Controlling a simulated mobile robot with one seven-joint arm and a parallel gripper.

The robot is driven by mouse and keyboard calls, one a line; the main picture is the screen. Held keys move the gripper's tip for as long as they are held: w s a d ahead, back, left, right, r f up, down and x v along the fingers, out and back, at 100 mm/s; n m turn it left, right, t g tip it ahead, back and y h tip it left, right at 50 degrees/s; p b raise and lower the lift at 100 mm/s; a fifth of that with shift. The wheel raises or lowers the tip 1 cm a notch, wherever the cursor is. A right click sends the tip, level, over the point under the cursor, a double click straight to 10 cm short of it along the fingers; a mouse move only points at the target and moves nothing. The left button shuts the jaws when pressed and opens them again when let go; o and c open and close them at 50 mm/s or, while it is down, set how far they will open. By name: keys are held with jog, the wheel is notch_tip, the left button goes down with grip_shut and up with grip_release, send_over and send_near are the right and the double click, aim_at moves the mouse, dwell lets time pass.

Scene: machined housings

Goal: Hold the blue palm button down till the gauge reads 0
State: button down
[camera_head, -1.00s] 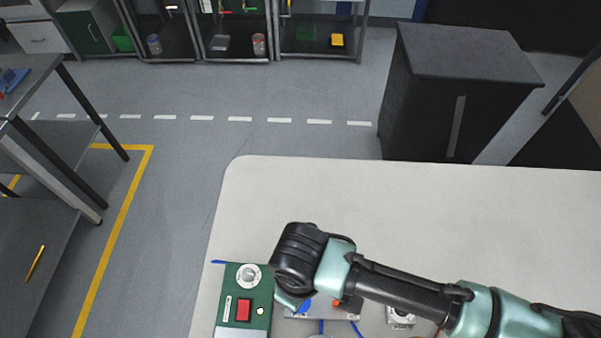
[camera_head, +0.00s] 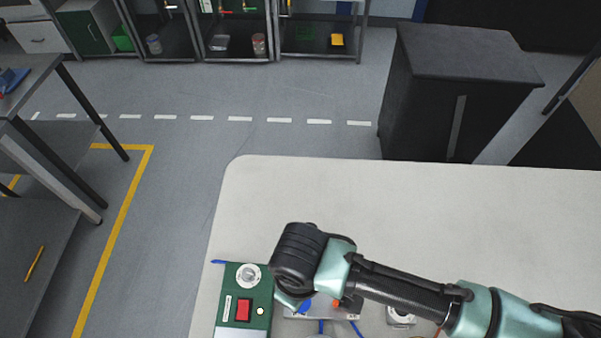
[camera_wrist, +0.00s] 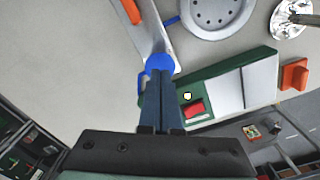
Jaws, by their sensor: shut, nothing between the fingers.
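The blue palm button (camera_wrist: 160,63) is round and sits on a grey plate (camera_wrist: 153,32) in the wrist view. A round white dial (camera_head: 248,276) is on the green box left of my gripper. I cannot tell whether it is the gauge, and no reading is legible.
The green box (camera_head: 233,295) carries a red button (camera_head: 243,310), close beside my fingers in the wrist view. An orange button (camera_head: 336,303) is on the grey plate. A round grey disc with holes (camera_wrist: 213,12) lies beyond. The light table (camera_head: 420,210) is clear behind my arm.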

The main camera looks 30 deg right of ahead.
jog(key=shift+f+b, duration=0.75)
jog(key=shift+f, duration=0.4)
dwell(2.4)
jog(key=shift+r+p, duration=2.55)
jog(key=shift+r, duration=0.25)
jog(key=shift+w, duration=0.1)
